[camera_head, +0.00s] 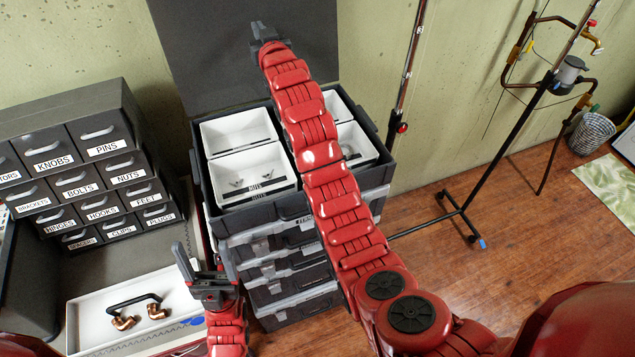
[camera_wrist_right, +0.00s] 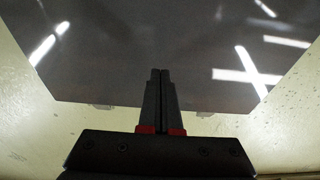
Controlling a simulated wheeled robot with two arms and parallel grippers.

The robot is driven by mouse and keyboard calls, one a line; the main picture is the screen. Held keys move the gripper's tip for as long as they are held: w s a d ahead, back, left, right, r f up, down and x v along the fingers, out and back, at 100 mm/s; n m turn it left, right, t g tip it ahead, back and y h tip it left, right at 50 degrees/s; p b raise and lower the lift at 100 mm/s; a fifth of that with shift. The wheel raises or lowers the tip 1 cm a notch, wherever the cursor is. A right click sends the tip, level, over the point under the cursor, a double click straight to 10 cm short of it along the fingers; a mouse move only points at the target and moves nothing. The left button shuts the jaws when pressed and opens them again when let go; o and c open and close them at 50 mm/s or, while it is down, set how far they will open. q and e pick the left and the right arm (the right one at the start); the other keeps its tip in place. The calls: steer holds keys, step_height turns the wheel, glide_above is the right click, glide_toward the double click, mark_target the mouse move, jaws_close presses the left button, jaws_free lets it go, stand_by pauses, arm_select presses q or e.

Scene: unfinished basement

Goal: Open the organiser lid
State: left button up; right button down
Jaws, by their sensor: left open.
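The organiser (camera_head: 275,215) is a dark grey box with its top open, showing white compartments inside. Its dark grey lid (camera_head: 195,45) stands raised at the back against the wall. My right arm reaches across the open box, and my right gripper (camera_head: 262,30) is in front of the lid, high up. In the right wrist view the right gripper (camera_wrist_right: 160,75) has its fingers together with nothing seen between them, and the glossy lid (camera_wrist_right: 150,35) fills the view beyond. I cannot tell whether they touch. My left gripper (camera_head: 204,262) is open and empty, in front of the organiser.
A labelled drawer cabinet (camera_head: 75,165) stands left of the organiser. A white tray (camera_head: 85,315) with copper fittings and a black handle lies at the lower left. Closed drawers (camera_head: 290,270) sit below the organiser. A black stand (camera_head: 450,208) is on the wooden floor to the right.

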steer(key=r+b+v, duration=0.2)
steer(key=b+v, duration=0.1)
steer(key=v, duration=1.2)
steer(key=shift+s, duration=0.25)
stand_by(0.4)
steer(key=shift+d, duration=0.15)
steer(key=shift+s, duration=0.1)
